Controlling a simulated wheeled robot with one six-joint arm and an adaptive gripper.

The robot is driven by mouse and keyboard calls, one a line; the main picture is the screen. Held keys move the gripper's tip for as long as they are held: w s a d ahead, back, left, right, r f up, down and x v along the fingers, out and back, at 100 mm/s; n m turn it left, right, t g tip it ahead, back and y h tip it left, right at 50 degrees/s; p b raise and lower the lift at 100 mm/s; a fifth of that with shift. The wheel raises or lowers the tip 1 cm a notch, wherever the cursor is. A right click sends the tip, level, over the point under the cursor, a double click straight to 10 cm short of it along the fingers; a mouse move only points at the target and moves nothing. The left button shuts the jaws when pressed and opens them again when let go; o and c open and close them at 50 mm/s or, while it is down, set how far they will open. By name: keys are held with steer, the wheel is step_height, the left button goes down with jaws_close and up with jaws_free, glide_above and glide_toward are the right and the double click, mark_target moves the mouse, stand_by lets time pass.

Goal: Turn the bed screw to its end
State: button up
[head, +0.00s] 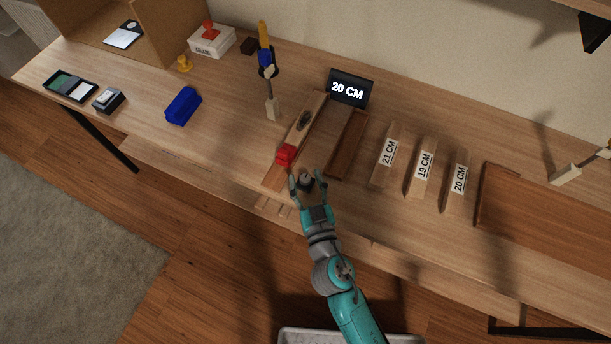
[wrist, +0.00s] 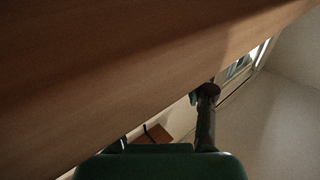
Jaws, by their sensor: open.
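I cannot make out the bed screw for certain. In the head view, a wooden rail fixture (head: 313,107) carries a red block (head: 285,155) at its near end and a small dark part (head: 303,121) farther along. My gripper (head: 307,174) is open at the table's front edge, just right of and nearer than the red block. Its fingers are apart, and a small dark rounded thing shows between them; whether they touch it is unclear.
A "20 CM" display (head: 348,90) stands behind a brown wooden strip (head: 346,145). Labelled wooden pieces (head: 423,172) lie to the right. A blue block (head: 183,106) and an upright tool (head: 267,65) stand left.

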steer(key=shift+w+a, duration=0.15)
steer(key=shift+w, duration=0.35)
jaws_close()
